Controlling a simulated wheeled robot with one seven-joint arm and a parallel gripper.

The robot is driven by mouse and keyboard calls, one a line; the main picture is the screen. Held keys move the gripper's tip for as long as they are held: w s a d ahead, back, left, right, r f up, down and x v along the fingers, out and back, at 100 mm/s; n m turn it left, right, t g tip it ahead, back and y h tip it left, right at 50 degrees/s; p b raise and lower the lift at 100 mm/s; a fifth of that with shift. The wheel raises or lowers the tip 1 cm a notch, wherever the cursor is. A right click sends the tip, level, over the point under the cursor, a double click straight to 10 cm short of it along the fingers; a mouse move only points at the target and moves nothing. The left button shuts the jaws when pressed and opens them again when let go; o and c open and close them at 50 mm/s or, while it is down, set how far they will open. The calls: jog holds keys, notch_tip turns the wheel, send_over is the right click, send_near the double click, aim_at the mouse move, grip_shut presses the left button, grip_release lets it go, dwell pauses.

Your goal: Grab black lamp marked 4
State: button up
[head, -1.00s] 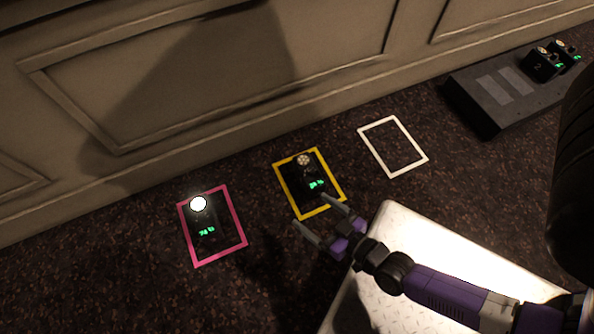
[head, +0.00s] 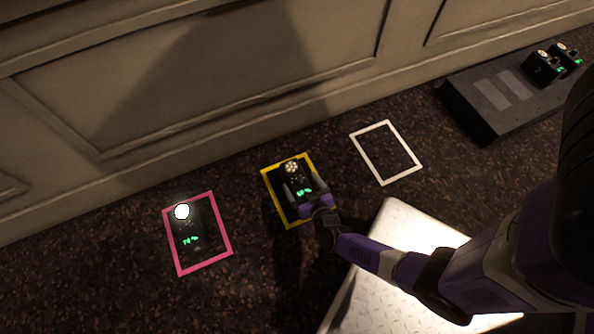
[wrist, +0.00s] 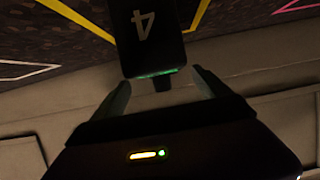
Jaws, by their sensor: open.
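The black lamp marked 4 (wrist: 148,38) shows its number in the wrist view, with a green glow at its edge. In the head view the same black lamp (head: 294,172) stands inside the yellow frame (head: 275,202) on the dark floor, its round head unlit and a green readout on it. My gripper (head: 303,187) is at this lamp, with a finger on either side of it. In the wrist view my gripper (wrist: 160,86) is open, and the lamp lies between and just beyond the fingertips. Contact cannot be told.
A lit black lamp (head: 188,232) stands in the pink frame (head: 223,245) at left. The white frame (head: 386,152) is empty. A dark platform (head: 480,112) at right holds two black lamps, one marked 2 (head: 541,68). A panelled wall (head: 220,90) runs behind.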

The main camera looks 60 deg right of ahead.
aim_at(290, 169)
jog(key=b+x, duration=0.2)
jog(key=x, duration=0.1)
jog(key=shift+w+f, duration=0.1)
jog(key=shift+f, duration=0.35)
jog(key=shift+w+d+b, duration=0.15)
jog(key=shift+w+b, duration=0.15)
grip_shut()
jog(key=shift+r, duration=0.1)
